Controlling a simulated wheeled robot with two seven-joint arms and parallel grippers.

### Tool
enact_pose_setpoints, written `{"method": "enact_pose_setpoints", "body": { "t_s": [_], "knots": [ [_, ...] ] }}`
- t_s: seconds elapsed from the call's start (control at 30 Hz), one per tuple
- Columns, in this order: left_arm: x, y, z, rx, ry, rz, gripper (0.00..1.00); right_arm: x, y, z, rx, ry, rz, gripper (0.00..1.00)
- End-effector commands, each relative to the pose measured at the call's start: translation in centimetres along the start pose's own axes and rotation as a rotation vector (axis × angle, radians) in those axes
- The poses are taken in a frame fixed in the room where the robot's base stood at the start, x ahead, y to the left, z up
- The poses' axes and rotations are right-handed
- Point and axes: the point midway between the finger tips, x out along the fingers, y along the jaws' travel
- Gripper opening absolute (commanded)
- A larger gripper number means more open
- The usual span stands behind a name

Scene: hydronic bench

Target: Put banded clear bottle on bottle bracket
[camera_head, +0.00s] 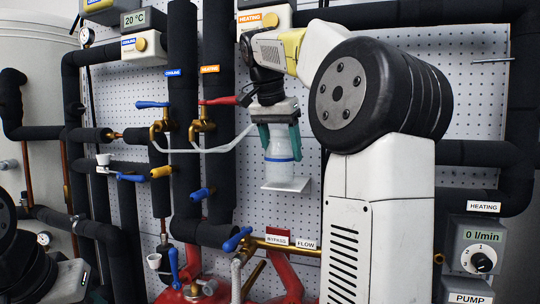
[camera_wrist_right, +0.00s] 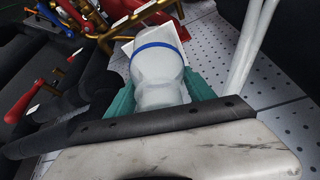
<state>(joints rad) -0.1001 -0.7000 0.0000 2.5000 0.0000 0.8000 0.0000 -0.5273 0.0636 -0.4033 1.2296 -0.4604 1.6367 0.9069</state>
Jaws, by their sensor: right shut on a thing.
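The clear bottle with a blue band (camera_head: 281,166) is upright in my right gripper (camera_head: 279,137), whose teal fingers are shut around its upper part. In the right wrist view the bottle (camera_wrist_right: 158,62) sits between the fingers (camera_wrist_right: 160,97). The white bottle bracket (camera_head: 287,186) on the pegboard is directly under the bottle, and its plate (camera_wrist_right: 182,29) shows past the bottle's base in the wrist view. The base is at or just above the plate; I cannot tell if they touch. My left gripper (camera_head: 72,284) is at the lower left, its fingers mostly cut off.
Black insulated pipes (camera_head: 185,95) run up left of the bracket. Blue and red valve handles (camera_head: 218,101) and pale rods (camera_head: 215,150) are close to the bottle's left. A pump panel (camera_head: 475,246) is at right. Pegboard (camera_head: 309,150) right of the bottle is bare.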

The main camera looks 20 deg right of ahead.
Motion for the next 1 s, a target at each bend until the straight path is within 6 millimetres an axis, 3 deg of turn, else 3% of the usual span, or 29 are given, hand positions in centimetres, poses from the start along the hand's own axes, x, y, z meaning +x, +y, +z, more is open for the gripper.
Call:
{"method": "enact_pose_setpoints", "body": {
  "t_s": [0.23,0.37,0.7,0.73,0.8,0.83,1.0],
  "knots": [
    [0.0,0.0,0.0,0.000,0.000,0.000,0.36,1.4,0.1,-3.4,0.004,0.002,0.004,0.20],
    [0.0,0.0,0.0,0.000,0.000,0.000,0.36,2.5,0.1,-2.4,-0.002,0.000,0.000,0.20],
    [0.0,0.0,0.0,0.000,0.000,0.000,0.36,2.8,0.0,-2.3,0.000,0.001,0.000,0.20],
    [0.0,0.0,0.0,0.000,0.000,0.000,0.36,2.8,0.0,-2.3,0.000,0.001,0.000,0.68],
    [0.0,0.0,0.0,0.000,0.000,0.000,0.36,2.8,0.0,-2.3,0.000,0.001,0.000,0.82],
    [0.0,0.0,0.0,0.000,0.000,0.000,0.36,2.8,0.0,-2.3,0.000,0.001,0.000,0.84],
    [0.0,0.0,0.0,0.000,0.000,0.000,0.36,2.8,0.0,-2.3,0.000,0.001,0.000,0.84]
  ]
}}
